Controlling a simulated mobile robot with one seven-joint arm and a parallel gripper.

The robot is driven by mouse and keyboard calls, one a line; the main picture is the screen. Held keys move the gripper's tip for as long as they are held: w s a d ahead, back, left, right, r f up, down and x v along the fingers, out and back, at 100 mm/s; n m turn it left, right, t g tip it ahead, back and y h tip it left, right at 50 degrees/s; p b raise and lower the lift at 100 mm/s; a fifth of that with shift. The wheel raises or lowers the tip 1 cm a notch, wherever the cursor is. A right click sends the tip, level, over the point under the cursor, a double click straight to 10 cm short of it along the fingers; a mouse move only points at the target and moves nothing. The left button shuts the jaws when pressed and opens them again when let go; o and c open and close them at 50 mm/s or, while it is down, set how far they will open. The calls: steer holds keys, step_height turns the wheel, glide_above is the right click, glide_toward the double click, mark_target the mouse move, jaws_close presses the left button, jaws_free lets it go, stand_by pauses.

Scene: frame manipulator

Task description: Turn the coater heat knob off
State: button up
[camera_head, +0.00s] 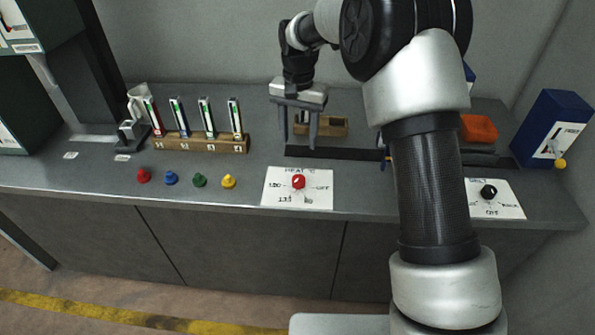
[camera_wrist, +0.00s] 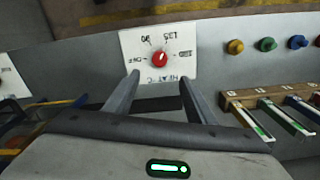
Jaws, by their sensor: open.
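The red heat knob (camera_head: 298,181) sits on a white plate (camera_head: 273,199) marked HEAT at the counter's front edge. OFF is printed on the plate's right side in the head view. In the wrist view the knob (camera_wrist: 159,59) lies just beyond the fingertips, and its pale mark appears to point up and slightly right, away from OFF at the left. My gripper (camera_head: 298,141) is open and empty, pointing down above the counter behind the plate. In the wrist view its fingers (camera_wrist: 161,77) are spread to either side of the knob's line, apart from the knob.
Several coloured pegs (camera_head: 171,178) stand left of the plate. Behind them is a wooden rack (camera_head: 200,144) with coloured strips. A wooden block (camera_head: 333,127) lies behind my gripper.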

mark_target(299, 178)
step_height(299, 178, down, 15)
stand_by(0.3)
steer(key=c, duration=1)
steer(key=shift+c, duration=0.2)
